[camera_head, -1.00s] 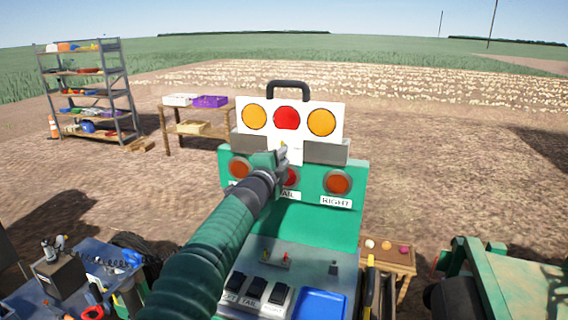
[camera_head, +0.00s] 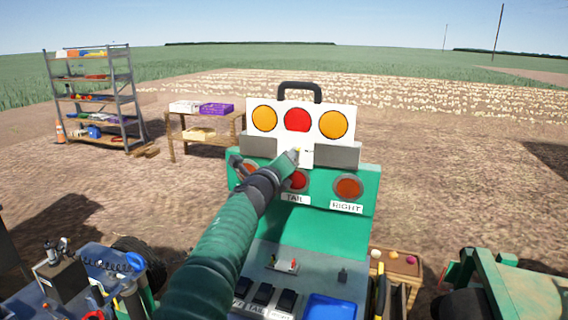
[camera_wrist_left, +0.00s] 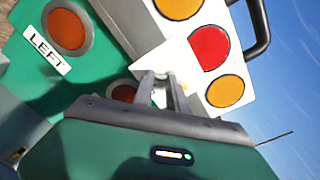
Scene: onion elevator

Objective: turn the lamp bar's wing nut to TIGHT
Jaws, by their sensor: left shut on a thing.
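The lamp bar (camera_head: 345,106) is a white board with an orange, a red and an orange lamp and a black handle on top. It stands upright at the top of the green panel (camera_head: 320,225). My left gripper (camera_head: 296,156) is at the white tab below the middle lamp, shut on the wing nut. In the left wrist view its two fingers (camera_wrist_left: 164,92) reach the white tab of the lamp bar (camera_wrist_left: 190,62). The nut is mostly hidden between the fingers, and I cannot read its TIGHT mark or its angle. My right gripper is not in view.
Grey blocks (camera_head: 337,155) flank the tab, and red lamps (camera_head: 348,188) sit below. Switches (camera_head: 263,294) and a blue tray (camera_head: 328,306) lie on the console. A tool cart (camera_head: 75,285) stands at left, a small wooden table (camera_head: 398,264) at right.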

